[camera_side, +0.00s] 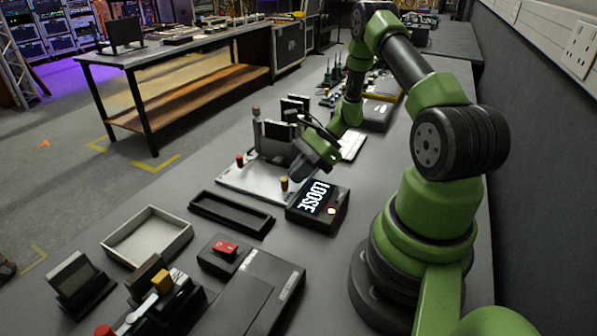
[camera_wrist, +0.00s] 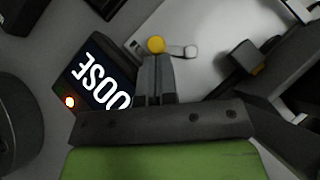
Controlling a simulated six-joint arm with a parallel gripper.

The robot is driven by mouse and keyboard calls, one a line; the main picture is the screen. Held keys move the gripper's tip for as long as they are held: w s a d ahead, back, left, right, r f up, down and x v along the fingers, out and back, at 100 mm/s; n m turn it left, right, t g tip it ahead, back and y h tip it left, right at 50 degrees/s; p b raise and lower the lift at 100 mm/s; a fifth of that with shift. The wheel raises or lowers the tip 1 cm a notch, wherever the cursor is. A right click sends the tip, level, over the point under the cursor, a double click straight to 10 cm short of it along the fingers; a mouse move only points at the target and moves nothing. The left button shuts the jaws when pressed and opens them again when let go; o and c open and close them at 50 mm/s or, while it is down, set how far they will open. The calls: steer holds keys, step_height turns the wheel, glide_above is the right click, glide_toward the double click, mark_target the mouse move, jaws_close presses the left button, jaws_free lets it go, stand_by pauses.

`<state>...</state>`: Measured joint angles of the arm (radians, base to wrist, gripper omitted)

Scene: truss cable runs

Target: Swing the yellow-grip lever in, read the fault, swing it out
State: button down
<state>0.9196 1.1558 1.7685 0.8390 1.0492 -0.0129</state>
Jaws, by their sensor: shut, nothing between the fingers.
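The yellow-grip lever (camera_side: 284,184) stands at the near right end of a pale metal plate (camera_side: 232,183). In the wrist view its round yellow grip (camera_wrist: 156,44) shows at my fingertips, with a short metal arm reaching right to a pivot. I cannot tell if the fingers touch it. My gripper (camera_side: 297,176) is shut and empty; its closed fingers also show in the wrist view (camera_wrist: 155,62). A black display box (camera_side: 318,207) beside the plate reads "LOOSE" in white, with a small lit lamp; its last letters are partly covered in the wrist view.
A red-topped lever (camera_side: 239,160) stands at the plate's far left, near dark upright blocks (camera_side: 278,134). A black tray (camera_side: 232,213), a pale tray (camera_side: 147,238) and a box with a red switch (camera_side: 225,248) lie nearer. Bare bench lies between the trays.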

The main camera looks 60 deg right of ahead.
mark_target(284, 181)
steer(key=shift+a+m+t+h, duration=0.3)
steer(key=shift+m+t+h, duration=0.2)
steer(key=shift+m, duration=0.3)
steer(key=a+m+t+h, duration=0.1)
steer(key=m, duration=0.1)
steer(key=shift+m+h, duration=0.3)
steer(key=m+h, duration=0.1)
steer(key=a+m+t+h, duration=0.1)
steer(key=m, duration=0.1)
steer(key=w+m+h, duration=0.1)
steer(key=shift+a+m+t+h, duration=0.3)
steer(key=shift+w+a, duration=0.35)
steer(key=shift+w, duration=0.35)
steer(key=shift+d, duration=0.1)
steer(key=shift+d, duration=0.75)
